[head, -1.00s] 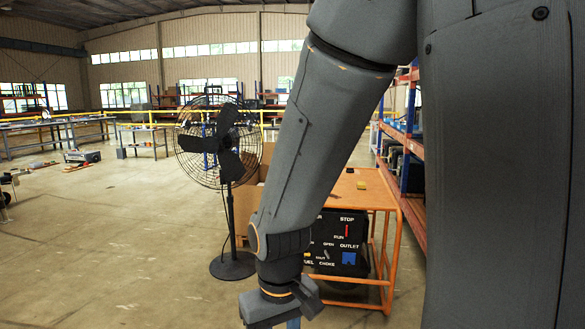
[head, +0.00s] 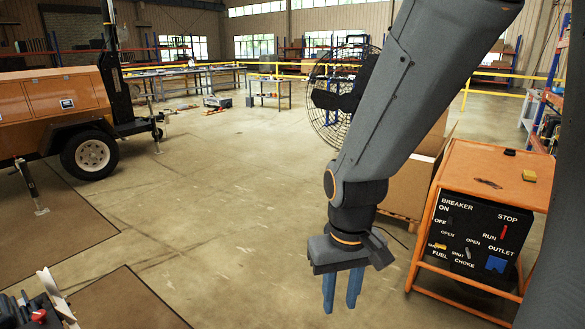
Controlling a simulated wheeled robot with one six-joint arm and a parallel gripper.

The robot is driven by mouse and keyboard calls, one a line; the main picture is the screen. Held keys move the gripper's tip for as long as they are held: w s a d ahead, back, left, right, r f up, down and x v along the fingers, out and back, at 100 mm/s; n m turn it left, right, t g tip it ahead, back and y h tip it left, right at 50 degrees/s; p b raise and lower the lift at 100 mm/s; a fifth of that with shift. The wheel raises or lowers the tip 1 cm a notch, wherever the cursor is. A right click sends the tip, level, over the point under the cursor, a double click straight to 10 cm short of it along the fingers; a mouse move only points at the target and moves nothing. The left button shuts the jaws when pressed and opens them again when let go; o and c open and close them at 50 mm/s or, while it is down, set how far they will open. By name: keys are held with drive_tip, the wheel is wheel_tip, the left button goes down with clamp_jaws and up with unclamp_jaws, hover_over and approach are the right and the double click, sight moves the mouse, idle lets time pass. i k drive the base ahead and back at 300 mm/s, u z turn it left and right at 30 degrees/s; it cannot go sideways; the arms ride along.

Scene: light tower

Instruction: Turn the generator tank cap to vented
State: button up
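The generator (head: 466,262), an orange frame with a black control panel (head: 470,242), stands at the right in the head view. On its orange top (head: 470,165) are a small black knob-like piece (head: 510,152), a yellow block (head: 529,175) and a dark mark. I cannot tell for sure which piece is the tank cap, or how it is set. The panel carries breaker, run/stop, fuel, choke and outlet labels. My gripper (head: 342,292) hangs left of the generator, pointing down, its two blue fingers apart with nothing between them.
A pedestal fan (head: 322,100) and a cardboard box (head: 405,185) stand behind my arm. An orange trailer (head: 50,100) with a wheel is at the left. Brown mats (head: 50,225) lie on the floor at left. The middle floor is open.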

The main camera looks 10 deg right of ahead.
sight(509, 152)
drive_tip(key=i, duration=7.15)
drive_tip(key=z, duration=2.15)
drive_tip(key=i, duration=5.35)
